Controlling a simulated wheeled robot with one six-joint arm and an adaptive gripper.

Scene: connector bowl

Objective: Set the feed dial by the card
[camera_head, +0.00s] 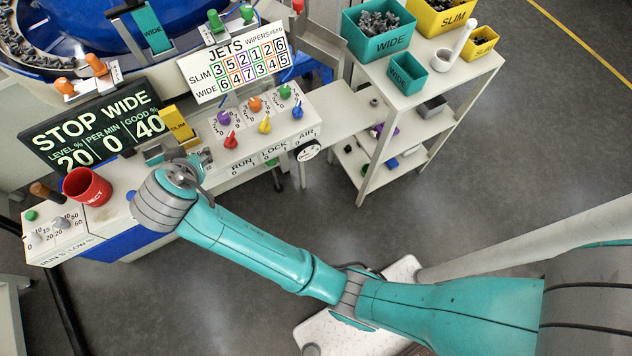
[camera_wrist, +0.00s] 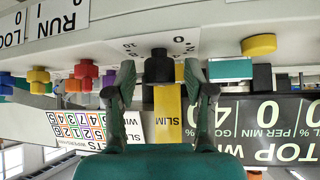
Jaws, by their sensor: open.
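My gripper (camera_head: 188,160) is over the machine's front panel. In the wrist view its open fingers (camera_wrist: 160,76) stand on either side of a black knob (camera_wrist: 160,66), with a small gap each side. A printed scale is beside this knob; its "0" is readable. I cannot read a name on it, nor its pointer. The head view does not show the knob clearly behind the gripper. The white settings card (camera_head: 232,62) has SLIM and WIDE rows; its FEED column appears to read 6 for SLIM and 5 for WIDE. It also shows in the wrist view (camera_wrist: 80,128).
The dark board (camera_head: 95,125) reads STOP WIDE. A yellow SLIM block (camera_head: 178,126) stands close behind my gripper. Coloured knobs (camera_head: 254,104) line the panel to the right. A red cup (camera_head: 87,187) is to the left. A shelf (camera_head: 445,80) with bins stands at right.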

